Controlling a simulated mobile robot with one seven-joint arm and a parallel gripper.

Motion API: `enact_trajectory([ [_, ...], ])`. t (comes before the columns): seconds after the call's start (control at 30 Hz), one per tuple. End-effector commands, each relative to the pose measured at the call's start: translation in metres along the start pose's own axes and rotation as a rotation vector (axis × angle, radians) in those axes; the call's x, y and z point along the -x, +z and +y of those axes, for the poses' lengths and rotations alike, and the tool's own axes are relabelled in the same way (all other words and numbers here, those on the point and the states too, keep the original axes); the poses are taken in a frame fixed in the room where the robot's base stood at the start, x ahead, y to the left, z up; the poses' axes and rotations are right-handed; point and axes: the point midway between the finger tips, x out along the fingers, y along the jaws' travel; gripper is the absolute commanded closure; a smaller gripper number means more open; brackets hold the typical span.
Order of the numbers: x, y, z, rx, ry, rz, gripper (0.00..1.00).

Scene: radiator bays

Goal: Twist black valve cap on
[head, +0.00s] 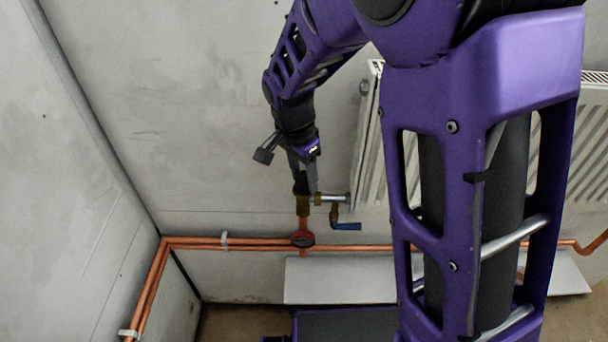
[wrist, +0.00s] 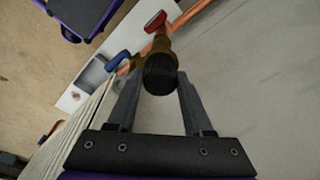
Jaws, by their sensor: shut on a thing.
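My gripper (head: 303,188) points down at the brass valve body (head: 303,206), left of the radiator. Its two grey fingers are shut on the black valve cap (head: 299,184). In the wrist view the black cap (wrist: 160,75) sits between the fingertips of my gripper (wrist: 159,80), its round end facing the camera. The cap is in line with the brass valve body (wrist: 160,45) and appears to touch its top. I cannot tell how far it is threaded on.
A white radiator (head: 370,140) stands close to the right of the valve. A blue lever (head: 346,226) sticks out below right, and a red handle (head: 303,239) is lower on the pipe. Copper pipes (head: 195,243) run along the wall. Bare wall lies to the left.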

Motion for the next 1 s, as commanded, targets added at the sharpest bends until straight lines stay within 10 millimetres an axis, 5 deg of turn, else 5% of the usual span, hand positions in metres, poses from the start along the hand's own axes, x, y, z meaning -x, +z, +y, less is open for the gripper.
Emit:
enact_trajectory([
  [0.6,0.0017,-0.0006,0.0003,-0.887,0.138,0.003,1.0],
  [0.93,-0.001,-0.0004,0.0001,-0.972,0.148,0.001,1.0],
  [0.97,-0.0009,-0.0004,0.0001,-0.972,0.148,0.001,0.44],
  [1.0,-0.0009,-0.0004,0.0,-0.972,0.147,0.001,0.37],
])
